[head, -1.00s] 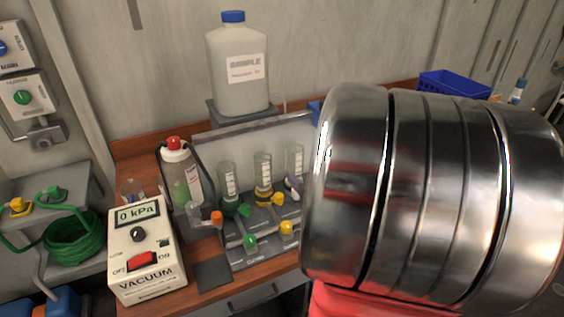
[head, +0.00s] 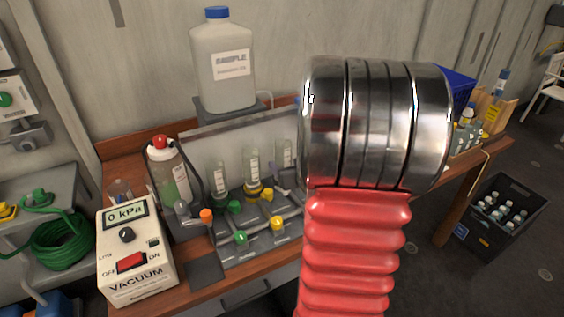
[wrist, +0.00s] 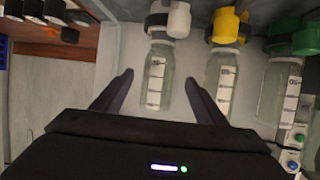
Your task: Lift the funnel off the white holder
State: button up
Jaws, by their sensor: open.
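The funnel is a clear graduated cylinder (head: 284,153), rightmost of three on the grey manifold in the head view. In the wrist view, this funnel (wrist: 157,80) meets the white holder (wrist: 178,18) at the picture's top. My gripper (wrist: 158,79) is open and empty, with a dark finger on each side of this funnel in the picture. Gaps show between the fingers and the glass; I cannot tell the remaining distance in depth.
Close by stand a funnel on a yellow holder (wrist: 222,85) and one on a green holder (wrist: 283,85). A sample jug (head: 222,75) stands behind. Left are a wash bottle (head: 168,180) and a vacuum box (head: 136,255). A blue crate (head: 457,82) is at the right.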

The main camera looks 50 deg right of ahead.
aim_at(285, 161)
jog(key=shift+w+d+f, duration=0.1)
jog(key=shift+w+d, duration=0.05)
jog(key=shift+w, duration=0.1)
jog(key=shift+w, duration=0.1)
jog(key=shift+x, duration=2.55)
jog(key=shift+d, duration=0.1)
jog(key=shift+c, duration=0.4)
jog(key=c, duration=1.1)
